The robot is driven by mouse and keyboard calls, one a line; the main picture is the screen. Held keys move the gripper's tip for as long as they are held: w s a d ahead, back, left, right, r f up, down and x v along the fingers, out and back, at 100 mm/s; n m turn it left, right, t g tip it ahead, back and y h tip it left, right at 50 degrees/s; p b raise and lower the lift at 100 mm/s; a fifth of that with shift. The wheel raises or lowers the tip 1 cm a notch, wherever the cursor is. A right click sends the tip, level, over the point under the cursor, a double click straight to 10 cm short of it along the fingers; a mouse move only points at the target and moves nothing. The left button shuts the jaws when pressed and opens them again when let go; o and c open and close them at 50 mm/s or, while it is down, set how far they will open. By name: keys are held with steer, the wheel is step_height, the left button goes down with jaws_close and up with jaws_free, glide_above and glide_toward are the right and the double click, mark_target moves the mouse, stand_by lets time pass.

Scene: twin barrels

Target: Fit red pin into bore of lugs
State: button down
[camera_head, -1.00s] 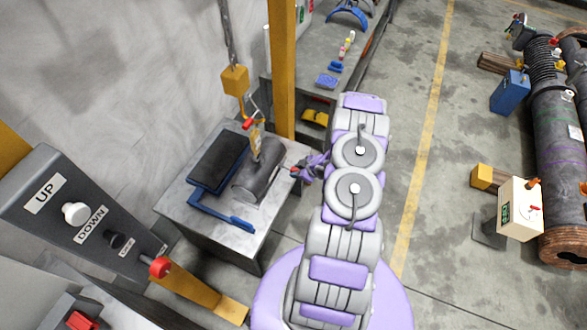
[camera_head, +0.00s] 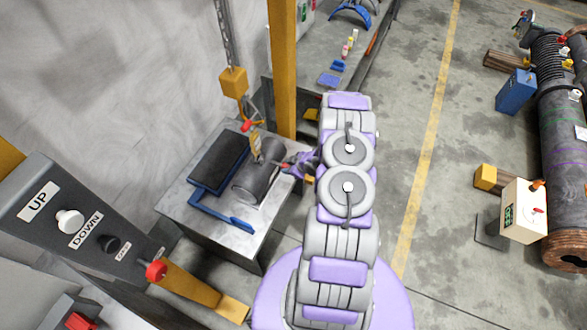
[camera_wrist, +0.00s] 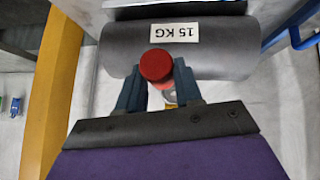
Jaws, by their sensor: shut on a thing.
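The red pin (camera_wrist: 157,66) shows its round red end in the wrist view, held between the fingertips of my gripper (camera_wrist: 160,88). My gripper is shut on it, just in front of the dark grey cylinder (camera_wrist: 230,50) with a "15 KG" label. In the head view my gripper (camera_head: 290,166) is at the right side of the cylinder (camera_head: 256,184), which lies on the bench. A yellow hook piece (camera_head: 255,145) hangs from the chain at the cylinder's upper end. The lugs and their bore are mostly hidden behind my gripper and the pin; I cannot tell whether the pin is in the bore.
The bench (camera_head: 186,214) carries a black pad (camera_head: 219,160) and a blue frame (camera_head: 232,222) beside the cylinder. A yellow post (camera_head: 284,70) stands close behind my arm. A yellow hoist block (camera_head: 233,82) hangs above. An UP/DOWN control box (camera_head: 75,215) stands at left.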

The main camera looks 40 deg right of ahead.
steer(key=shift+w+a+r, duration=0.1)
steer(key=shift+w+a, duration=0.25)
steer(key=shift+w, duration=0.15)
steer(key=shift+s+a+r, duration=0.15)
steer(key=shift+a+r, duration=0.15)
steer(key=shift+a, duration=0.4)
steer(key=shift+d+f, duration=0.1)
steer(key=shift+d, duration=0.25)
steer(key=shift+a, duration=0.2)
steer(key=shift+d+p, duration=0.25)
steer(key=shift+p, duration=0.25)
stand_by(0.5)
steer(key=shift+w+a+p, duration=0.15)
steer(key=shift+w+a, duration=0.35)
steer(key=shift+w, duration=0.7)
steer(key=shift+w+a+p, duration=0.1)
steer(key=shift+w+a, duration=0.35)
steer(key=shift+w, duration=0.7)
steer(key=shift+w+a+p, duration=0.15)
steer(key=shift+w+a, duration=0.35)
steer(key=shift+w, duration=0.7)
steer(key=c, duration=0.7)
jaws_free()
steer(key=shift+a, duration=0.1)
